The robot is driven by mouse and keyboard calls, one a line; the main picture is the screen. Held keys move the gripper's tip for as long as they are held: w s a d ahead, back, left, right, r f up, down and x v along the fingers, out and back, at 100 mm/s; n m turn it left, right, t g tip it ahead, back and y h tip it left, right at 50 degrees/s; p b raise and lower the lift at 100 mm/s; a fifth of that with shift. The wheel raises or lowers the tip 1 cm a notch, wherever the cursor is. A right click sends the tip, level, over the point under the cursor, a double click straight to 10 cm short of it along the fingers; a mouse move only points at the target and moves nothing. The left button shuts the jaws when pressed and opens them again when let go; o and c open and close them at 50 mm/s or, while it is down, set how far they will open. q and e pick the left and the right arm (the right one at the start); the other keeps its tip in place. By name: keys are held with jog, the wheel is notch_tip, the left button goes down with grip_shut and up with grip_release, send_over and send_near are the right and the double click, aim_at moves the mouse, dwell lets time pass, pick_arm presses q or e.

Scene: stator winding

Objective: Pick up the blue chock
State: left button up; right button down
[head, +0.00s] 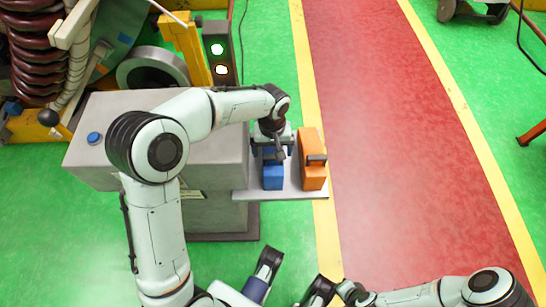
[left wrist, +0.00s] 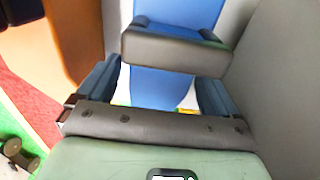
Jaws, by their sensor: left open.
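The blue chock (head: 273,178) stands on the small light shelf (head: 262,194) at the right side of the grey cabinet. My left gripper (head: 272,152) is right above it, pointing down, and partly hides its top. In the left wrist view, the blue chock (left wrist: 160,85) with its dark grey handle (left wrist: 175,47) shows between and beyond the two open fingers of my left gripper (left wrist: 155,92). The fingers look empty; whether they touch the chock I cannot tell. Dark parts of my right arm (head: 320,290) show at the bottom edge; its finger opening is unclear.
An orange chock (head: 313,160) stands close to the right of the blue one on the shelf. The grey cabinet (head: 90,160) has a blue button (head: 94,138). A signal light (head: 218,50) stands behind. The red walkway (head: 400,130) to the right is clear.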

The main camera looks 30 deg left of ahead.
pick_arm(q)
jog(key=shift+f, duration=0.65)
jog(key=shift+r, duration=0.1)
jog(key=c, duration=1.2)
jog(key=shift+o, duration=0.2)
